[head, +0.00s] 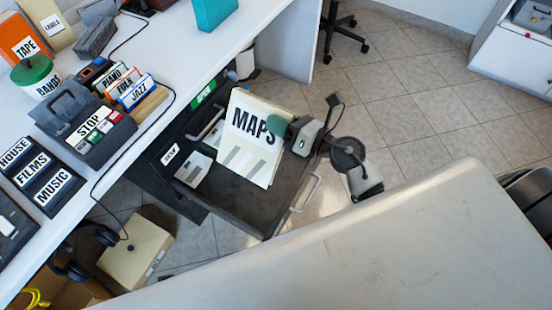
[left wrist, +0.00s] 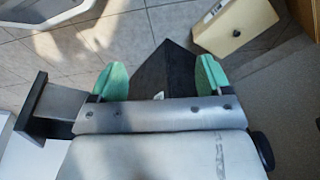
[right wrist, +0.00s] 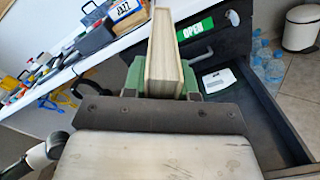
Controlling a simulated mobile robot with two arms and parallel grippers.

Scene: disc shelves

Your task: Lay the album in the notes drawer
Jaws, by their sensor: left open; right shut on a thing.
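The album, a cream book marked MAPS (head: 252,140), stands tilted above the open dark drawer (head: 238,203). My right gripper (head: 280,126) is shut on its right side; the right wrist view shows the album edge-on (right wrist: 165,65) between the green fingers. Whether its lower edge touches the drawer floor cannot be told. The label on the cabinet front (head: 170,155) is too small to read surely. My left gripper (left wrist: 157,82) is open and empty in the left wrist view, with a dark corner beyond its fingers; it is not visible in the head view.
A small white item (head: 194,169) lies in the drawer's back left. A green OPEN label (right wrist: 195,30) is on the dark cabinet. The white desk (head: 150,50) holds boxes and books at left. A cream box (head: 136,250) stands on the floor. A pale surface (head: 400,240) fills the front.

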